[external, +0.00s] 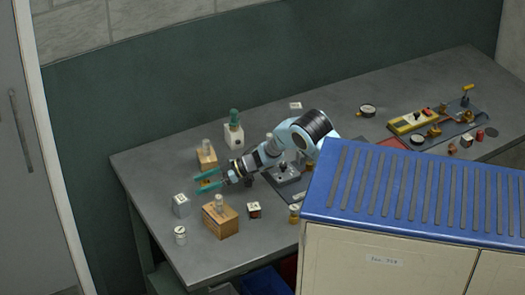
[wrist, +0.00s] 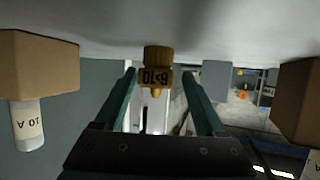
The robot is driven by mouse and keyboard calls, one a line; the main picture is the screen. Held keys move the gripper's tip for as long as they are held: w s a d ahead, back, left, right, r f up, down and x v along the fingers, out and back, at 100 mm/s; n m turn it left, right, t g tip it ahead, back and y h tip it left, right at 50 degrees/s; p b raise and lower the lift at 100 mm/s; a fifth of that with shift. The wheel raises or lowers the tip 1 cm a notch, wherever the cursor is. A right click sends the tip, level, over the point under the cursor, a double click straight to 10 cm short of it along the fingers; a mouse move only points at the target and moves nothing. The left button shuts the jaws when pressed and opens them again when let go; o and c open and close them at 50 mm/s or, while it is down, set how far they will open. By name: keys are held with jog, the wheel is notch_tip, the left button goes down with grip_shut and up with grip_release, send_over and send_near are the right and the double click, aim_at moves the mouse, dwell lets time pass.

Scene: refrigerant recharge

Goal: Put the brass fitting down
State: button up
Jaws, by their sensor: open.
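In the external view my gripper (external: 208,180) is low over the left part of the table, and a yellowish bit of the fitting (external: 205,183) shows between the fingers.
Two cardboard-brown boxes with pale cylinders flank my gripper, one behind (external: 207,160) and one in front (external: 221,223). A blue-topped cabinet (external: 410,205) fills the right foreground.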

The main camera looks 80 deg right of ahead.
jog(key=v, duration=0.7)
jog(key=b+v, duration=0.1)
jog(key=v, duration=0.2)
jog(key=shift+s+d+r, duration=0.1)
jog(key=shift+s+r, duration=0.05)
jog(key=shift+r, duration=0.35)
jog(key=shift+r, duration=0.1)
